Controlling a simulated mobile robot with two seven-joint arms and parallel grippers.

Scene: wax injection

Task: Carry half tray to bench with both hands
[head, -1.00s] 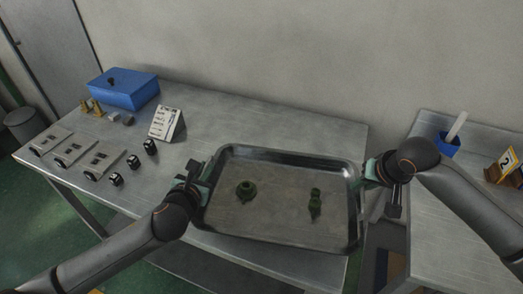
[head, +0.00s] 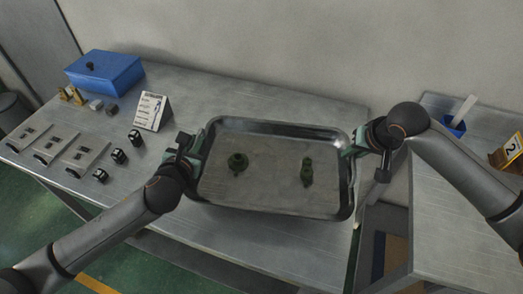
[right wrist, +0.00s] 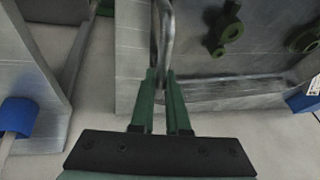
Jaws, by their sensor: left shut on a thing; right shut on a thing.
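The metal tray (head: 270,205) is held level between my two grippers, over the front right part of the steel bench (head: 250,92). A round green wax piece (head: 238,162) lies on its left half and a longer green wax piece (head: 307,172) on its right half. My left gripper (head: 193,150) is shut on the tray's left end. My right gripper (head: 356,146) is shut on the right end. In the right wrist view, my right gripper's green fingers (right wrist: 168,98) close around the tray's metal handle (right wrist: 166,30). The gap beneath the tray is hard to judge.
On the bench's left stand a blue box (head: 105,72), a sign card (head: 151,110), several flat metal plates (head: 84,154) and small black-and-white blocks (head: 119,156). A gap separates the tables.

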